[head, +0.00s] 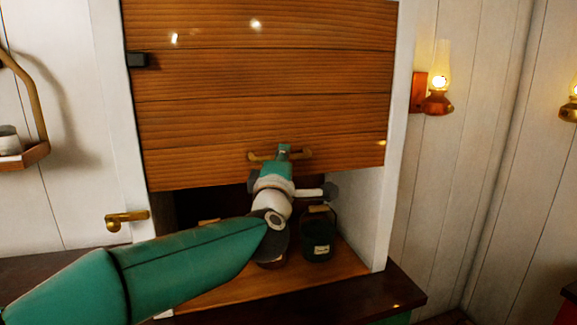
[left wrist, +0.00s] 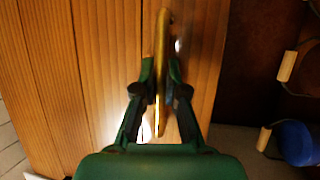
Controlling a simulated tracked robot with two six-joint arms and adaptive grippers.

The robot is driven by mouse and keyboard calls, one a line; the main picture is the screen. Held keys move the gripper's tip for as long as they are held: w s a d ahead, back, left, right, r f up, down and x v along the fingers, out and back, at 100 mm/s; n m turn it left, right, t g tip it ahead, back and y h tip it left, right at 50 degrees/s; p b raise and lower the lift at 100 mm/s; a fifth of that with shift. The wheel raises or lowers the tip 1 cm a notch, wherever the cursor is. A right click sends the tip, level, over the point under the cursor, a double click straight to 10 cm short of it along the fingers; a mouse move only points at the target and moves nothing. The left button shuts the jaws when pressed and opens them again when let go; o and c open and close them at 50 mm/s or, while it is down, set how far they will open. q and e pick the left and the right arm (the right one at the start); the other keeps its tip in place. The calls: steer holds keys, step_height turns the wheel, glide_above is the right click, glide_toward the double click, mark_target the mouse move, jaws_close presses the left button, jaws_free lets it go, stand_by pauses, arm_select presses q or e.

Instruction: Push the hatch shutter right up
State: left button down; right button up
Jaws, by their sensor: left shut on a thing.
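The hatch shutter (head: 260,75) is made of wide wooden planks and sits in a white frame. Its lower edge is raised, with an open gap below it. A brass handle (head: 300,153) is fixed near the shutter's lower edge. My left gripper (head: 284,150) is at this handle. In the left wrist view the brass handle (left wrist: 161,70) runs between the two fingers of the left gripper (left wrist: 161,82), which are shut on it. The wood of the shutter (left wrist: 90,60) lies right behind. My right gripper is in neither view.
Under the shutter, a dark lidded pot (head: 317,240) stands on the wooden sill (head: 345,268). My left arm hides part of the opening. A brass catch (head: 127,218) is on the frame's left side. A lit lamp (head: 438,90) hangs on the right wall.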

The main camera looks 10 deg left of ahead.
arm_select(q)
steer(key=shift+a+r, duration=0.1)
steer(key=shift+r, duration=0.4)
steer(key=c, duration=1.2)
jaws_free()
steer(key=shift+f, duration=0.15)
steer(key=shift+s, duration=0.1)
steer(key=s+d+f, duration=0.1)
steer(key=s+f, duration=0.1)
steer(key=s, duration=0.9)
steer(key=shift+s+d+f, duration=0.15)
steer(key=shift+s+d, duration=0.05)
steer(key=shift+s, duration=0.05)
